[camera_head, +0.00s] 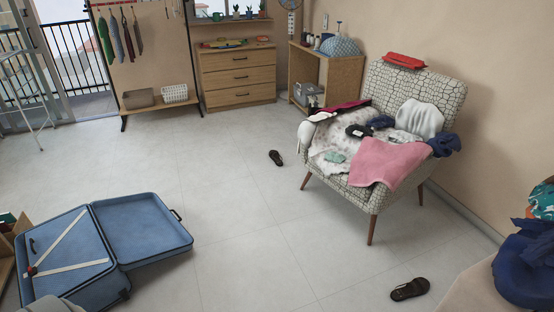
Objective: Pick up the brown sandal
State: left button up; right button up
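One dark brown or black sandal (410,289) lies on the tiled floor at the lower right, in front of the armchair. A second dark sandal (275,158) lies on the floor left of the armchair, near the middle of the view. A small dark item (358,131) rests among the clothes on the armchair seat; I cannot tell whether it is footwear. The sandals' exact colour is hard to tell. Neither of my grippers shows in the head view.
The patterned armchair (372,226) holds several clothes. An open blue suitcase (150,223) lies at the lower left. A surface with dark blue cloth (525,265) stands at the right edge. A wooden dresser (237,78) is at the back. The floor (240,230) between suitcase and armchair is clear.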

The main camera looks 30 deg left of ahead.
aim_at(274, 154)
jog(key=i+j+z, duration=0.1)
jog(key=i+j, duration=0.5)
jog(key=j, duration=0.2)
jog(key=i+j+z, duration=0.15)
jog(key=i+j, duration=0.4)
jog(key=j, duration=0.3)
jog(key=i+j+z, duration=0.15)
jog(key=j, duration=0.3)
jog(key=i+j+z, duration=0.1)
jog(key=j, duration=0.25)
jog(key=i+j+z, duration=0.1)
jog(key=i+j, duration=0.2)
jog(key=i+j+z, duration=0.1)
jog(key=j, duration=0.4)
jog(key=i+j+z, duration=0.1)
jog(key=i+j, duration=0.15)
jog(key=j, duration=0.2)
jog(key=i+j+z, duration=0.1)
jog(key=j, duration=0.3)
jog(key=i+j+z, duration=0.1)
jog(key=j, duration=0.35)
jog(key=i+j+z, duration=0.1)
jog(key=j, duration=0.35)
jog(key=i+j+z, duration=0.15)
jog(key=j, duration=0.3)
jog(key=i, duration=0.05)
